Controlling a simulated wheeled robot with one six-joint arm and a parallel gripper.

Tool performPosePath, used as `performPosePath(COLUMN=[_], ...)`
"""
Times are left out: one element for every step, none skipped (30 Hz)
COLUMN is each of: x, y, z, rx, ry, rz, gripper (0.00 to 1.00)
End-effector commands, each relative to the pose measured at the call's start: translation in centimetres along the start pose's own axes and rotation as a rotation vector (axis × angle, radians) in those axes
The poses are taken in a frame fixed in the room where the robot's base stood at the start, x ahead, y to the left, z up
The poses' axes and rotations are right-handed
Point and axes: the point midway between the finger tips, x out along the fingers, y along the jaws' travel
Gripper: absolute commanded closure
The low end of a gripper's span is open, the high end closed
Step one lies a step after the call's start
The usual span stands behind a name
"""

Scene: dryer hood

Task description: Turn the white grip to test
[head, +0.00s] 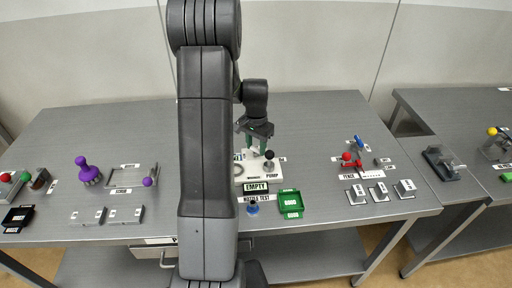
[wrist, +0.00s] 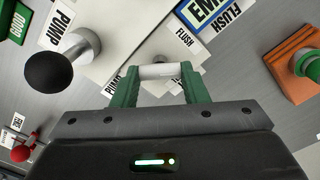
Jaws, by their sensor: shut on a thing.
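The white grip (wrist: 159,71) is a short pale bar between the green fingers of my gripper (wrist: 160,75) in the wrist view. My gripper is shut on it. The grip lies at the edge of a white base plate, near a grey round post. In the head view my gripper (head: 256,132) is over the white plate (head: 247,175); the grip is too small to tell there. No label reading "test" is legible beside the grip.
A black ball knob (wrist: 48,72) on a grey stem stands close left of my gripper, by a PUMP label. An orange block (wrist: 292,45) with a green knob is at right. A green tray (head: 290,204) and an EMPTY sign (head: 256,187) lie in front of the plate.

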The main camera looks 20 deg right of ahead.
Motion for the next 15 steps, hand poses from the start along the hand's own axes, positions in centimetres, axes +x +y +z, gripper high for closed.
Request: performPosePath(x=[0.03, 0.03, 0.03, 0.03, 0.03, 0.03, 0.03, 0.03, 0.03, 0.02, 0.02, 0.02, 0.01, 0.0, -0.01], y=[-0.04, -0.04, -0.04, -0.03, -0.03, -0.03, -0.03, -0.03, -0.03, -0.02, -0.02, -0.02, -0.03, -0.03, -0.03], z=[-0.09, -0.09, -0.08, -0.08, -0.08, -0.08, -0.08, -0.07, -0.07, -0.07, -0.07, -0.07, -0.07, -0.08, -0.08], rx=[0.042, 0.07, 0.109, 0.137, 0.165, 0.204, 0.232, 0.26, 0.299, 0.327, 0.355, 0.393, 0.42, 0.447, 0.484], ry=[0.003, 0.003, 0.003, 0.003, 0.003, 0.003, 0.002, 0.002, 0.002, 0.002, 0.002, 0.002, 0.002, 0.002, 0.002], rz=[-0.001, -0.001, -0.001, -0.001, -0.001, -0.001, -0.001, -0.001, -0.001, -0.001, -0.001, -0.001, -0.001, -0.001, -0.001], gripper=[0.83, 0.83, 0.83, 0.83, 0.83, 0.83, 0.83, 0.83, 0.83, 0.83, 0.83, 0.83, 0.83, 0.83, 0.83])
